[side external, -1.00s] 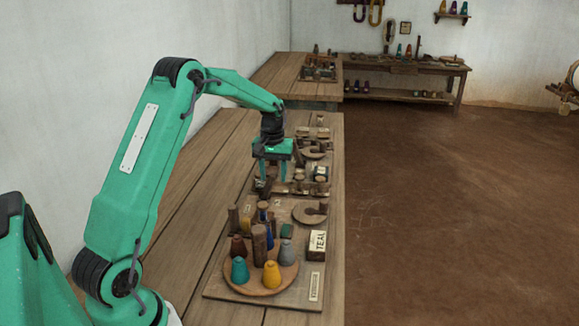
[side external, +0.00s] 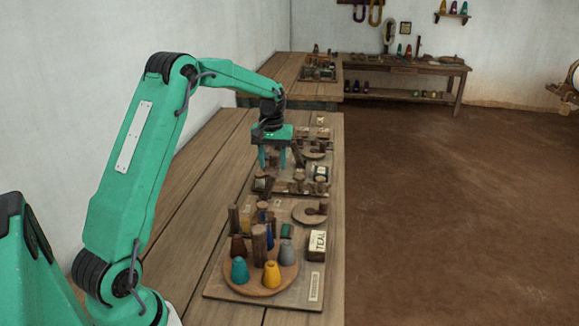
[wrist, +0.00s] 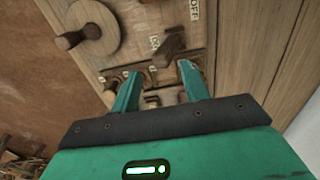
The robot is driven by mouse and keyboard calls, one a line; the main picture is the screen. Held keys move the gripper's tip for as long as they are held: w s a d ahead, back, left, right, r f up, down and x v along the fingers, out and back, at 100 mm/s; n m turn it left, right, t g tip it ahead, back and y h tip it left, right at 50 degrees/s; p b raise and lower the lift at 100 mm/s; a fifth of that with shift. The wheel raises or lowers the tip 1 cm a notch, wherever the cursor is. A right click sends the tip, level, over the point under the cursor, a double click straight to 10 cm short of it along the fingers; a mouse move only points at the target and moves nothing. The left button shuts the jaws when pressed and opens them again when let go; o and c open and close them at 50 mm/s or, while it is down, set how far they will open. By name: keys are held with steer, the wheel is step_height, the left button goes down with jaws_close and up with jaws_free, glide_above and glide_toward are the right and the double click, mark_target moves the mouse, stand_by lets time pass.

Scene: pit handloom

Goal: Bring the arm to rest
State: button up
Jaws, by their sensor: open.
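My green gripper (side external: 273,158) hangs from the arm above the far board of the wooden bench in the side view. In the wrist view the gripper (wrist: 160,82) shows both fingers spread over the board (wrist: 125,65), which carries wooden pegs and small labels, one reading OFF. A round wooden disc with a peg (wrist: 92,30) lies beyond the left finger. The fingers look clear of the pieces, though the exact gap cannot be told.
The near board (side external: 225,288) holds a round tray (side external: 230,277) with several coloured cones, upright posts and a box marked TEAL (side external: 317,243). A second bench (side external: 270,72) stands behind. The bench top left of the boards (side external: 200,175) is bare. The brown floor (side external: 440,220) is open.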

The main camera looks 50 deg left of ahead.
steer(key=s+d+r+m+t, duration=0.3)
steer(key=s+d+r+m, duration=0.1)
steer(key=s+d+r, duration=0.75)
steer(key=s+d+m+t, duration=0.2)
steer(key=s+d+m, duration=0.3)
steer(key=s+d, duration=0.6)
steer(key=s, duration=0.3)
steer(key=shift+s+d+f+t, duration=0.15)
steer(key=shift+d+t, duration=0.15)
steer(key=shift+d, duration=0.05)
